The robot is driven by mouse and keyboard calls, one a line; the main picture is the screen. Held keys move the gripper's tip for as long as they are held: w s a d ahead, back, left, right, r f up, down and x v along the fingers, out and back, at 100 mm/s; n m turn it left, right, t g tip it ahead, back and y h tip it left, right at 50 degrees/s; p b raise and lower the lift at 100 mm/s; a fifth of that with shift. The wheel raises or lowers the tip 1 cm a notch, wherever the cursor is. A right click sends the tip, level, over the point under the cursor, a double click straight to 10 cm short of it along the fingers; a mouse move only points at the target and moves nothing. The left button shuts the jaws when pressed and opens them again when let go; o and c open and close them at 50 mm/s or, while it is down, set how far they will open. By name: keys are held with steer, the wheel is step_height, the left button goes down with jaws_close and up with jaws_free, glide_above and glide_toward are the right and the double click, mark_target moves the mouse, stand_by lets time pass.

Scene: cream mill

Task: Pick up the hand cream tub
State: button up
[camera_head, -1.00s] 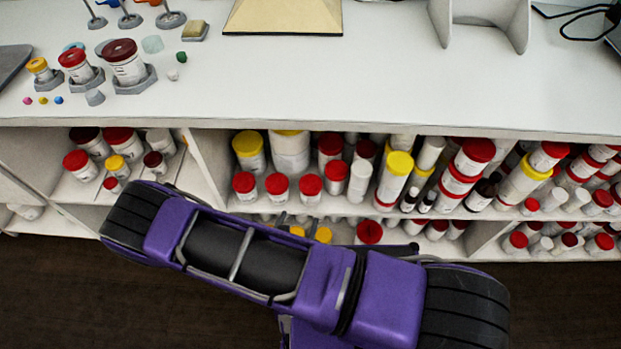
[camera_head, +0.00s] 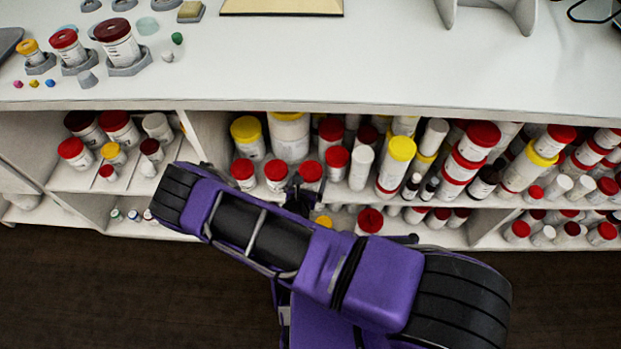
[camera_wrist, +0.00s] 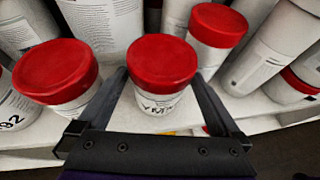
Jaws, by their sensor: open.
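A white tub with a red lid (camera_wrist: 162,62) stands on a shelf, between the two fingers of my gripper (camera_wrist: 160,76) in the wrist view. My gripper is open, with one finger on each side of the tub. I cannot tell whether either finger touches it. Part of its dark label lettering shows; whether it is the hand cream tub cannot be read. In the head view my gripper (camera_head: 298,190) is a dark shape at the shelf front, partly hidden by my arm, by a red-lidded tub (camera_head: 311,171).
Another red-lidded tub (camera_wrist: 55,72) stands close on the left, and a red-lidded container (camera_wrist: 217,26) stands behind right. Taller bottles crowd the shelf behind. The white counter (camera_head: 350,70) overhangs the shelves (camera_head: 215,205). Dark floor lies in front.

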steer(key=shift+x, duration=1.1)
steer(key=c, duration=1.4)
steer(key=shift+r, duration=0.15)
